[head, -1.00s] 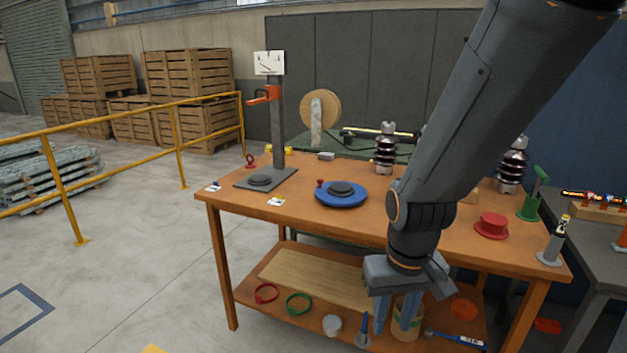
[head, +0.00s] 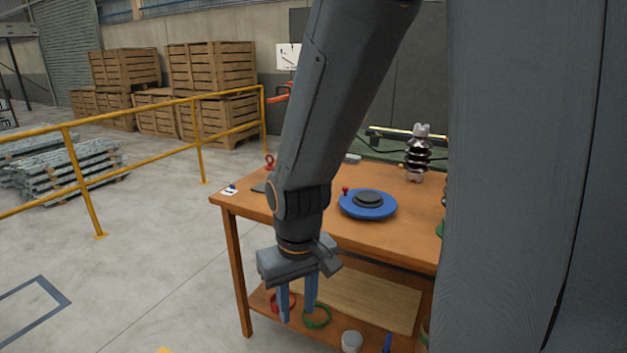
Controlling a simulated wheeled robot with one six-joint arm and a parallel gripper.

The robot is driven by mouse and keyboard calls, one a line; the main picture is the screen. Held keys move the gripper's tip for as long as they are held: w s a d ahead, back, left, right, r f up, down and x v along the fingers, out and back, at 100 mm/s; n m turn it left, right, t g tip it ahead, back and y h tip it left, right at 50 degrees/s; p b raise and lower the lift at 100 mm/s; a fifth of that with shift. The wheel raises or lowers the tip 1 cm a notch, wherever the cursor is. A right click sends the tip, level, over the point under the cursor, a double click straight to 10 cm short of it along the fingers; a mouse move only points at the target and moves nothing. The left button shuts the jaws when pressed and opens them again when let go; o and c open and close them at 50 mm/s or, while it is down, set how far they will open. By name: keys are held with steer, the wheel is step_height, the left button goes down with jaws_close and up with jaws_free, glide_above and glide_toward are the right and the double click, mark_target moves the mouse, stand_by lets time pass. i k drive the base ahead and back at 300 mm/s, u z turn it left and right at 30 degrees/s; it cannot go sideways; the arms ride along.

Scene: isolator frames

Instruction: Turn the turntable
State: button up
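The turntable (head: 381,209) is a blue disc with a dark round plate (head: 369,199) at its centre and a small red knob (head: 346,190) at its left rim. It lies flat on the wooden workbench (head: 290,223). My gripper (head: 297,316) points down in front of the bench, below and left of the turntable and apart from it. Its two blue fingers are spread with a gap between them, and nothing shows held. My arm hides part of the bench's left side and the stand there.
My large grey link blocks the right side.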

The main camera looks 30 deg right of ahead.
mark_target(362, 202)
steer(key=i, duration=0.65)
steer(key=z, duration=0.65)
steer(key=i, duration=0.6)
steer(key=z, duration=0.6)
